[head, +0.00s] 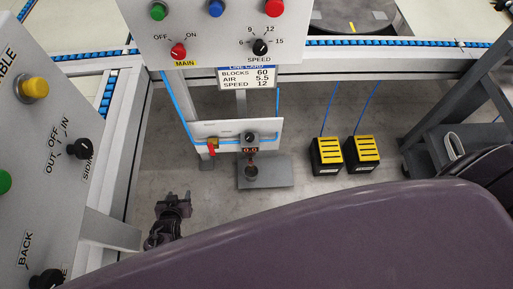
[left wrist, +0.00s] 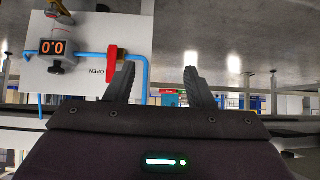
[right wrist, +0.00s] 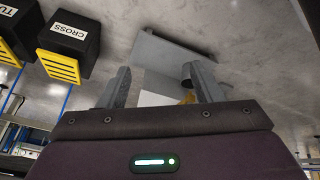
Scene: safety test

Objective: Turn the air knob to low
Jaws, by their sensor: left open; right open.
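The air panel (head: 222,131) is a white board low under the frame, with a small black knob (head: 248,137) above a red display (head: 250,149). The knob's markings are too small to read. In the left wrist view the panel is upside down and its display (left wrist: 53,46) reads 0.0. A red valve handle (head: 212,146) also shows there (left wrist: 112,63), beside the word OPEN. My left gripper (head: 173,200) is below and left of the panel, apart from it; its fingers (left wrist: 160,85) are open and empty. My right gripper (right wrist: 161,85) is open and empty, over the floor.
A line card (head: 248,77) reads AIR 5.5. Two black and yellow pedals (head: 327,155) (head: 362,152) stand on the floor to the right. A grey plate (head: 282,172) lies below the panel. Control boxes with knobs stand above (head: 218,47) and at left (head: 35,130).

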